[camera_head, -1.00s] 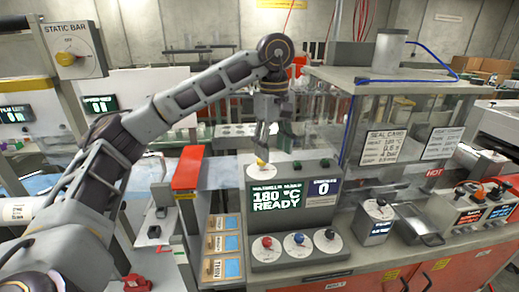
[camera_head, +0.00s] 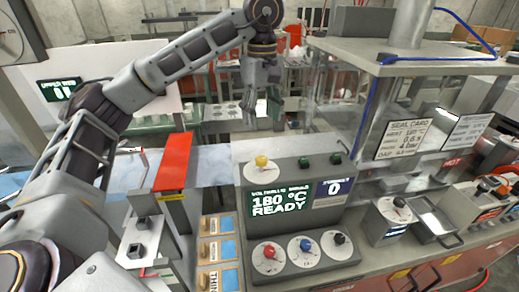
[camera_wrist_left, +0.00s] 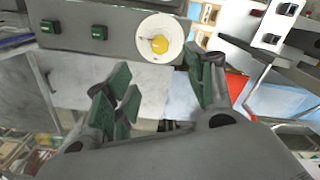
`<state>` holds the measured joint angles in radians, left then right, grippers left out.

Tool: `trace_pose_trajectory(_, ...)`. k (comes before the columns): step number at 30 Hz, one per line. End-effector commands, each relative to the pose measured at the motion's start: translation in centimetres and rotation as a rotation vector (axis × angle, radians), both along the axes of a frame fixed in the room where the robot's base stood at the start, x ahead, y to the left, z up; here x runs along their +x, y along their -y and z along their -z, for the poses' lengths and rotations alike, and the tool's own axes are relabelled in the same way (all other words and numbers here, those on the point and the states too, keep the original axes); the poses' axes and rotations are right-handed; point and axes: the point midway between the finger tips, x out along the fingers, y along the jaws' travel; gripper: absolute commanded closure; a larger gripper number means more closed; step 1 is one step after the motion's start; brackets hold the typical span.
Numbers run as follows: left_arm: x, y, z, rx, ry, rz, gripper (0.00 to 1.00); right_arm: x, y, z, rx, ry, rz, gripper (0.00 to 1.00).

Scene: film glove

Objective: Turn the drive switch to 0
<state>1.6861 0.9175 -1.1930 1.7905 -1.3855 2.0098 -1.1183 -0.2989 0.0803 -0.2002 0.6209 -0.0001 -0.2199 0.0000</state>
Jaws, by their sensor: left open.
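A console (camera_head: 243,215) stands in the middle of the head view, its screen reading "180 °C READY". A yellow knob (camera_head: 262,161) on a round white dial sits on its top left. Red (camera_head: 269,251), blue (camera_head: 305,245) and black (camera_head: 339,239) knobs sit on white dials along its front. I cannot read which one is the drive switch. My left gripper (camera_head: 262,108) is open and empty, pointing down above and beyond the yellow knob, apart from it. In the left wrist view, the yellow knob (camera_wrist_left: 159,44) shows ahead between the spread fingers (camera_wrist_left: 162,88).
Two green buttons (camera_head: 320,160) sit right of the yellow knob. A metal shelf with clear panels (camera_head: 410,58) rises at the right. Another black-knobbed unit (camera_head: 392,216) stands right of the console.

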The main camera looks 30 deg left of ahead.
Motion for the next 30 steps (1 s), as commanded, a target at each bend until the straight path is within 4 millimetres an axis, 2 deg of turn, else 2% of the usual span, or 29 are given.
trace_pose_trajectory(17,0.0,0.0,0.1,0.0,0.0,0.0,0.46,-0.5,0.3,0.1,-0.004,-0.006,-0.001,0.6)
trace_pose_trajectory(30,0.0,0.0,2.2,0.0,-0.002,0.001,0.46,-0.3,0.2,0.5,-0.003,-0.003,0.0,0.6)
